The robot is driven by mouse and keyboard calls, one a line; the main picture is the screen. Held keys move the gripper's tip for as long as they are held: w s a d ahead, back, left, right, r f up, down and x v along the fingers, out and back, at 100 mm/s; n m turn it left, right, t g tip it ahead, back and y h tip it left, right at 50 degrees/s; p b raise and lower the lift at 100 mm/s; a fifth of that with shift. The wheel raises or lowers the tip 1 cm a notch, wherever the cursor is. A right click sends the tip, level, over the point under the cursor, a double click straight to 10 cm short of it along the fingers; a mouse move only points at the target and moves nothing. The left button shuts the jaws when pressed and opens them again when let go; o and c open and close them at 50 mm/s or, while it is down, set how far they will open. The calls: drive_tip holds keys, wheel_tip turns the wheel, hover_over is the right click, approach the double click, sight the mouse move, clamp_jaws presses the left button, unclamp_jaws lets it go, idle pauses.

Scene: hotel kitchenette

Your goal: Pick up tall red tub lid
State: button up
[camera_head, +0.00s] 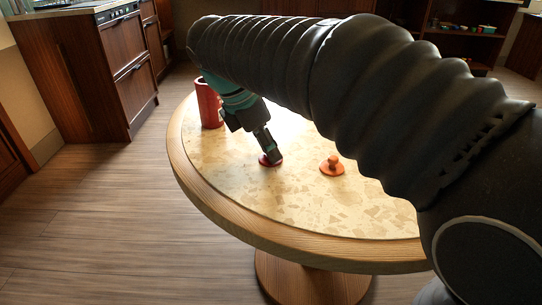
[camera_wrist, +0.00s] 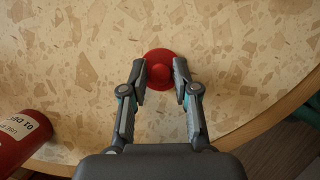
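The red lid (camera_head: 264,161) lies flat on the round table, at the tip of my gripper (camera_head: 267,152). In the wrist view the lid (camera_wrist: 160,57) is a red disc with a round knob in its middle. My gripper (camera_wrist: 160,76) is open, with one finger on each side of the knob and a gap between each finger and the knob. The fingers cover the lid's left and right edges. I cannot tell whether they touch the lid.
An orange lid with a knob (camera_head: 332,168) lies on the table to the right of the red lid. The round table (camera_head: 225,175) has a pale stone-patterned top and a wooden rim. Wooden cabinets (camera_head: 120,60) stand beyond it at the left. The tabletop around the red lid is clear.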

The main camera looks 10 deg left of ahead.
drive_tip(key=shift+c, duration=1.2)
drive_tip(key=shift+r, duration=0.45)
drive_tip(key=r, duration=0.2)
drive_tip(key=r+p, duration=0.1)
drive_tip(key=r, duration=0.1)
drive_tip(key=shift+d, duration=0.3)
drive_tip(key=d+r, duration=0.6)
drive_tip(key=d, duration=0.5)
drive_tip(key=shift+p, duration=0.3)
